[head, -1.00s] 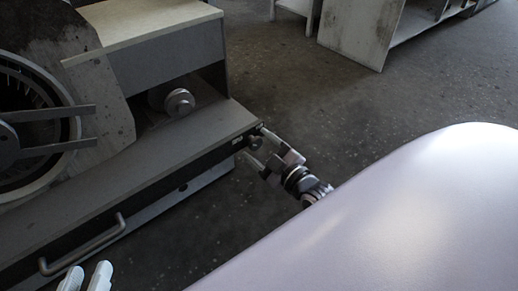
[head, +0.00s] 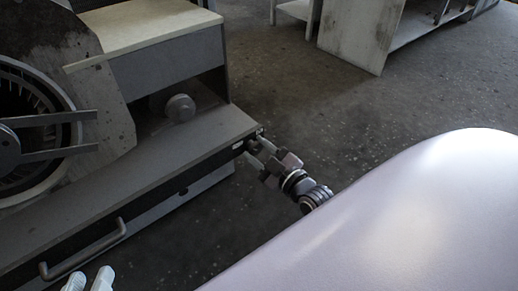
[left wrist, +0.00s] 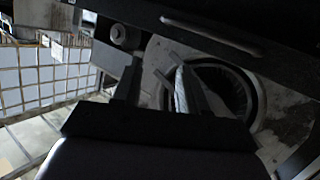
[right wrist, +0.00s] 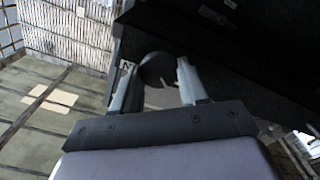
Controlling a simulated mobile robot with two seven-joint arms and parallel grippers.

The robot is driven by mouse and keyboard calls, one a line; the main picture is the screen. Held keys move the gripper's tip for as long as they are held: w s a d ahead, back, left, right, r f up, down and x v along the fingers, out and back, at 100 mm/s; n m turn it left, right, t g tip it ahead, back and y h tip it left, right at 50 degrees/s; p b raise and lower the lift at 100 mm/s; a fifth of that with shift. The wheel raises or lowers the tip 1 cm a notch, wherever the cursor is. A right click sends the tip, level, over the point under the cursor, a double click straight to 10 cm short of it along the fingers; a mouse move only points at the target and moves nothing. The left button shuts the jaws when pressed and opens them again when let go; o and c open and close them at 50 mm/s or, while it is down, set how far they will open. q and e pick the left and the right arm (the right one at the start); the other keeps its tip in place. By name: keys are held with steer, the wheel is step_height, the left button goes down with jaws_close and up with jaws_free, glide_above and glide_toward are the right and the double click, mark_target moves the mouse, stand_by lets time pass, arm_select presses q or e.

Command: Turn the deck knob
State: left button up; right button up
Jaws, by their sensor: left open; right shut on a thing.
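The dark round deck knob (right wrist: 157,68) is on the front face of the machine's deck (head: 150,150), near its right corner. In the right wrist view it sits between the two fingers of my right gripper (right wrist: 154,78), which is shut on it. In the head view my right gripper (head: 254,153) reaches the deck's corner from the right and mostly hides the knob. My left gripper (head: 88,280) is open and empty at the bottom left of the head view, in front of the deck. Its fingers (left wrist: 158,85) show apart in the left wrist view.
A pale round fitting (head: 180,107) sits in the recess above the deck. A bar handle (head: 85,250) is on the front face, near my left gripper. The round blower opening (head: 30,130) is at left. Shelving (head: 370,35) stands behind; the floor between is clear.

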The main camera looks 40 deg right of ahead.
steer(key=shift+r+m+p, duration=0.15)
steer(key=shift+m+p, duration=0.45)
steer(key=m+p, duration=0.2)
steer(key=m, duration=0.1)
steer(key=shift+d+m, duration=0.1)
steer(key=shift+m, duration=0.2)
steer(key=shift+m+p, duration=0.8)
steer(key=shift+m, duration=0.4)
arm_select(q)
steer(key=shift+w+d+r+n+g+p, duration=0.2)
steer(key=shift+d+r+n+g+p, duration=0.25)
steer(key=shift+g, duration=0.35)
arm_select(e)
steer(key=shift+d+m, duration=0.1)
steer(key=shift+m, duration=1)
arm_select(q)
steer(key=shift+f, duration=0.1)
steer(key=shift+s+a+f, duration=0.1)
steer(key=shift+f, duration=0.05)
arm_select(e)
steer(key=shift+m, duration=0.3)
steer(key=o, duration=1.1)
steer(key=shift+c, duration=0.2)
